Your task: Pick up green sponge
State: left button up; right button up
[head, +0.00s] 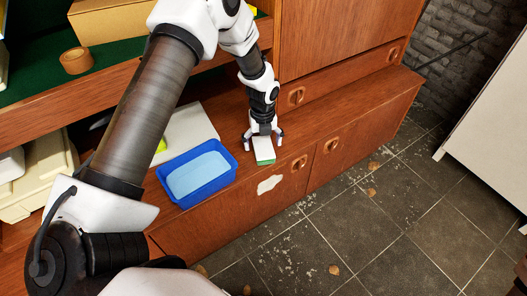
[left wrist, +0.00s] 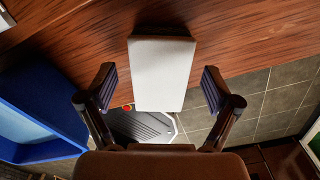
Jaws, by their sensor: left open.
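The green sponge (head: 264,151) lies at the front edge of the wooden ledge in the head view. Its top is whitish and a green side shows at its front. In the left wrist view the sponge (left wrist: 162,72) shows as a white block between the fingers. My left gripper (head: 263,135) points down at the sponge's far end, and in the left wrist view the gripper (left wrist: 157,88) is open with a finger on either side, gaps showing between the fingers and the sponge. My right gripper is not in view.
A blue tub (head: 229,176) with light blue inside stands left of the sponge, on the ledge (head: 352,106). A white flat object (head: 190,128) lies behind it. A tape roll (head: 76,61) sits on the green shelf. The ledge right of the sponge is clear.

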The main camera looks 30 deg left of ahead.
aim_at(265, 145)
pick_arm(q)
jog(key=shift+w+f, duration=0.1)
jog(key=shift+f, duration=0.5)
jog(key=c, duration=1.1)
jog(key=shift+r, duration=0.1)
notch_tip(265, 145, up, 10)
jog(key=shift+p, duration=1.05)
jog(key=s+d+r+n, duration=0.1)
jog(key=d+r+n, duration=0.45)
jog(key=n, duration=0.75)
jog(key=s+d+r+n, duration=0.1)
jog(key=d+r+n, duration=0.2)
jog(key=d+n, duration=0.8)
jog(key=r+n+p, duration=0.1)
jog(key=r+p, duration=0.1)
jog(key=p, duration=0.3)
jog(key=s+a+r+n+p, duration=0.1)
jog(key=r+p, duration=0.1)
jog(key=p, duration=0.4)
jog(key=s+r+n+p, duration=0.1)
jog(key=r+p, duration=0.2)
jog(key=p, duration=0.2)
jog(key=shift+a+p, duration=0.35)
jog(key=shift+a, duration=0.05)
